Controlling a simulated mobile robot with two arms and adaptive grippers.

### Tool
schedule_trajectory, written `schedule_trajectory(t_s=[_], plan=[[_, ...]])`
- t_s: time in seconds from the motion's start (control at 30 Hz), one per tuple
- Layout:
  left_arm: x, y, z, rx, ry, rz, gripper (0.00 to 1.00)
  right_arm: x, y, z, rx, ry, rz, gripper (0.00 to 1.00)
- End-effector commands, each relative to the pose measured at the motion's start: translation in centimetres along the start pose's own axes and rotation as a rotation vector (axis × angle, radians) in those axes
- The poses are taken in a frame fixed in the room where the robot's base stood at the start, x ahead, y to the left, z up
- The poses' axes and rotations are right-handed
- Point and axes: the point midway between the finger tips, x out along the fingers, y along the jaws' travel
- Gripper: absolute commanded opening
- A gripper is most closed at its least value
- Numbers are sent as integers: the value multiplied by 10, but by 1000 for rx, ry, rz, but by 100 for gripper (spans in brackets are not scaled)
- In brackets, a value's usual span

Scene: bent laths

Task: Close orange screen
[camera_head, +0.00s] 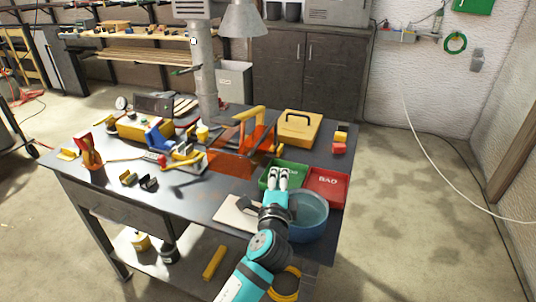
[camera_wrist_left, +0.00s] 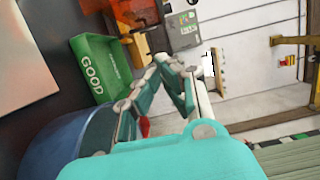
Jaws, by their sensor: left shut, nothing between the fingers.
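The orange screen (camera_head: 232,163) is a see-through orange panel assembly with a yellow-orange frame, standing on the workbench near its middle. One panel lies low at the front and others stand upright behind it. Part of it shows at the top of the left wrist view (camera_wrist_left: 136,12). My left gripper (camera_head: 279,176) is shut and empty, over the green tray, to the right of and nearer than the screen. Its fingers also show in the left wrist view (camera_wrist_left: 178,72). It is apart from the screen. My right gripper is in neither view.
The green tray (camera_wrist_left: 97,68) marked GOOD and a red tray (camera_head: 327,188) marked BAD sit at the bench's right side. A blue bucket (camera_head: 308,218) stands in front of them. A yellow toolbox (camera_head: 299,128) stands behind. Tools crowd the bench's left (camera_head: 88,152).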

Motion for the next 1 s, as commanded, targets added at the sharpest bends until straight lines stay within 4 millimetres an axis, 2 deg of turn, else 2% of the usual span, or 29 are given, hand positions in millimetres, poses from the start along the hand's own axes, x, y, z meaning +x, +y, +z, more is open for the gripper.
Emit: schedule_trajectory(t_s=[0.2,0.37,0.43,0.6,1.0], plan=[[48,-2,0,2,-1,-1,0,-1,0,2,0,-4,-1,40],[77,-2,-1,0,0,-2,0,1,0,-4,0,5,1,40],[79,-3,14,3,-3,0,0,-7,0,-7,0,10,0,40],[83,-2,32,1,-1,-1,0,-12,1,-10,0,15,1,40],[84,0,39,-1,0,-1,0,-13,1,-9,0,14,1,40]])
